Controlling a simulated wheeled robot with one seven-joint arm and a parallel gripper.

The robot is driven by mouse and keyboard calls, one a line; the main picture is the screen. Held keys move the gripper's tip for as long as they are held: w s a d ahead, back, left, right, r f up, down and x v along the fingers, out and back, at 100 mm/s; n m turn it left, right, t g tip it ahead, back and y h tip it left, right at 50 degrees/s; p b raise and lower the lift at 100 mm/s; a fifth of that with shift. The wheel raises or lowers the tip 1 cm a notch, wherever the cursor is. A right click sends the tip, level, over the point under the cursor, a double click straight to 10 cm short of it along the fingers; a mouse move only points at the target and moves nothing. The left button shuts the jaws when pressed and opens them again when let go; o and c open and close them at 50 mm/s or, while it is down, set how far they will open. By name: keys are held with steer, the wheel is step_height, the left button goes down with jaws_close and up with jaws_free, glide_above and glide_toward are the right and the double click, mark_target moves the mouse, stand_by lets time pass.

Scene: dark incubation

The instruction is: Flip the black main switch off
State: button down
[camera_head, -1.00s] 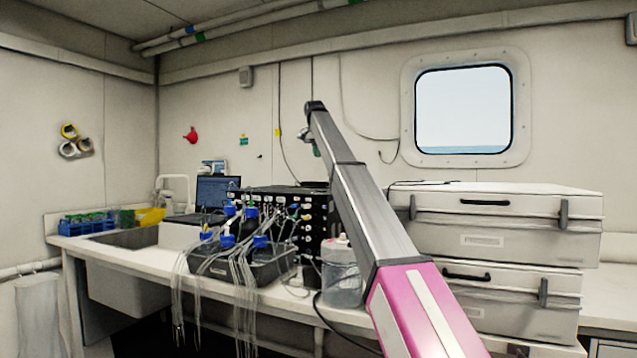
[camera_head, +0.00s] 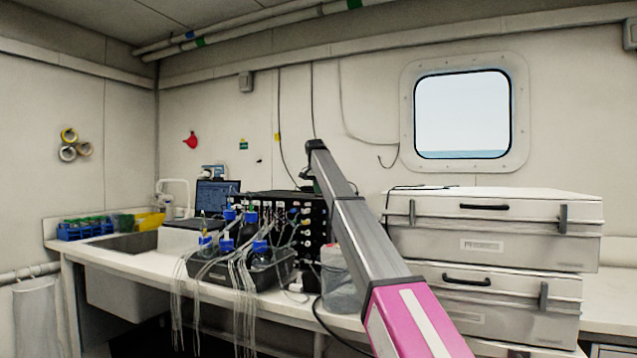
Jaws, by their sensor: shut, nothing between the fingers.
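The black instrument box (camera_head: 317,222) stands at the back of the bench, with rows of small round fittings and tubes on its faces. I cannot make out the black main switch; it is too small to tell or hidden. My arm reaches in from the lower right and partly covers the box's right side. My gripper (camera_head: 307,178) is small at the arm's far end, just above the box's top right edge. It is shut and holds nothing. The arm hides part of it, and I cannot tell whether it touches the box.
A black tray (camera_head: 240,278) with blue-capped bottles and hanging tubes stands before the box. A clear jug (camera_head: 338,285) is close beside my arm. Stacked grey cases (camera_head: 520,241) stand right. A laptop (camera_head: 216,194) and sink (camera_head: 125,242) are left. Open air lies above the bench.

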steer(key=shift+f, duration=0.2)
steer(key=shift+a+f, duration=0.15)
steer(key=shift+f, duration=0.2)
steer(key=shift+s+d, duration=0.1)
steer(key=shift+d, duration=0.1)
steer(key=shift+s+d+r, duration=0.15)
steer(key=shift+d+r, duration=0.05)
steer(key=shift+d, duration=0.45)
steer(key=shift+r, duration=0.4)
steer(key=v, duration=1.3)
steer(key=shift+w+d+r, duration=0.2)
steer(key=shift+w+d, duration=0.1)
steer(key=shift+w, duration=0.1)
